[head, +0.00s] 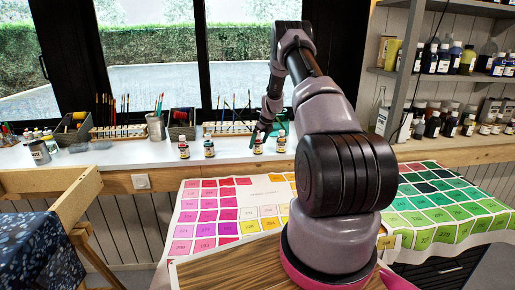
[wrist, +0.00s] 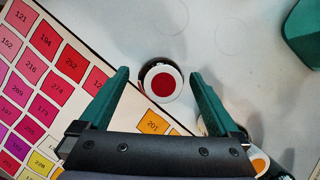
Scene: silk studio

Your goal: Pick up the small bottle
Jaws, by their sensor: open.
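A small bottle (wrist: 162,82) with a white cap and a red disc on top shows from above in the wrist view, on the pale counter. My gripper (wrist: 159,73) is open, its two green fingers on either side of the bottle, with gaps visible on both sides. In the head view, my gripper (head: 262,134) is over the counter, just above a small bottle (head: 258,146) with a red-orange label. I cannot tell how far the fingertips reach down beside it.
Another small bottle (head: 281,142) stands close to the right. Two more bottles (head: 184,148) (head: 209,147) stand to the left. A colour chart (wrist: 45,90) lies beside the bottle. A teal object (wrist: 305,32) is at the wrist view's upper right. Brushes (head: 115,112) stand behind.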

